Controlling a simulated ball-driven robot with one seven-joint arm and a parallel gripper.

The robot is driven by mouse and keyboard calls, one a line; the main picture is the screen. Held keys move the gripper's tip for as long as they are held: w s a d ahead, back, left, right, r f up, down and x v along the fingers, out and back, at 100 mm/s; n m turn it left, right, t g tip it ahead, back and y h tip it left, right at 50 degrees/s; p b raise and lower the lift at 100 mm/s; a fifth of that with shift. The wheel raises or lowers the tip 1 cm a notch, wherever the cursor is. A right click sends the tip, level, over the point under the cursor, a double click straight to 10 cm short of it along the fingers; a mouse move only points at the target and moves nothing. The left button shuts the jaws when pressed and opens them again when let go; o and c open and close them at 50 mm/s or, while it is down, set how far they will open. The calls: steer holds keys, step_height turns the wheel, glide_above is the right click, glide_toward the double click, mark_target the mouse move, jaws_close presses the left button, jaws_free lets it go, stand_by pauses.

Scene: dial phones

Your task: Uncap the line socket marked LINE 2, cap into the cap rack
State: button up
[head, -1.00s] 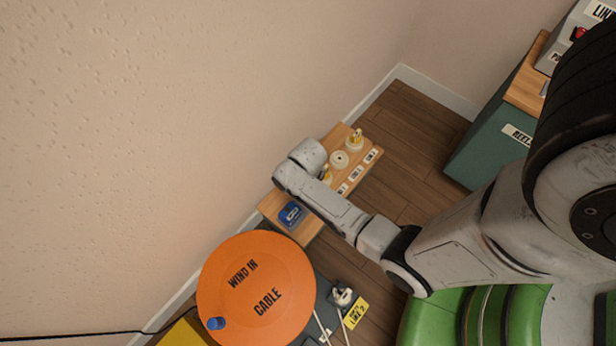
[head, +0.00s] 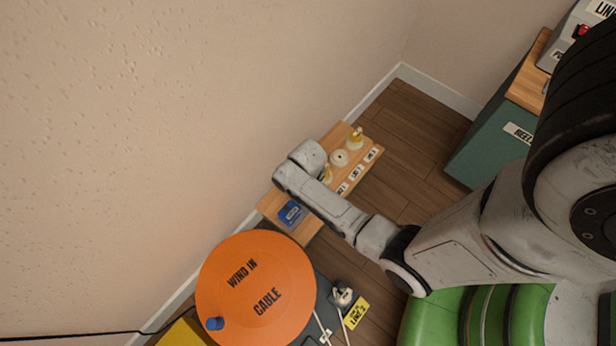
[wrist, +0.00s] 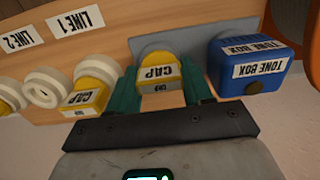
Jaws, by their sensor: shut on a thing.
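My gripper (wrist: 160,98) is shut on a yellow cap (wrist: 157,73) lettered CAP, its two teal fingers on either side. The held cap is in front of a grey-blue plate (wrist: 175,42), perhaps the cap rack; whether it touches the plate I cannot tell. The middle line socket (wrist: 45,87) is a bare white ring without a cap; it also shows in the head view (head: 339,158). The LINE 2 label (wrist: 22,40) is at the board's left in the wrist view. In the head view my wrist hides the gripper fingers and held cap.
A yellow cap (wrist: 88,95) sits on the socket beside my left finger, and another (wrist: 10,95) at the left edge. A blue tone box (wrist: 255,60) stands close to my right finger. An orange cable drum (head: 255,285) stands nearby in the head view.

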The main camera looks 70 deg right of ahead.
steer(key=o, duration=1.3)
steer(key=shift+c, duration=0.2)
steer(key=shift+c, duration=0.3)
steer(key=shift+c, duration=1.3)
step_height(320, 180, up, 8)
steer(key=p, duration=0.8)
steer(key=shift+f, duration=0.25)
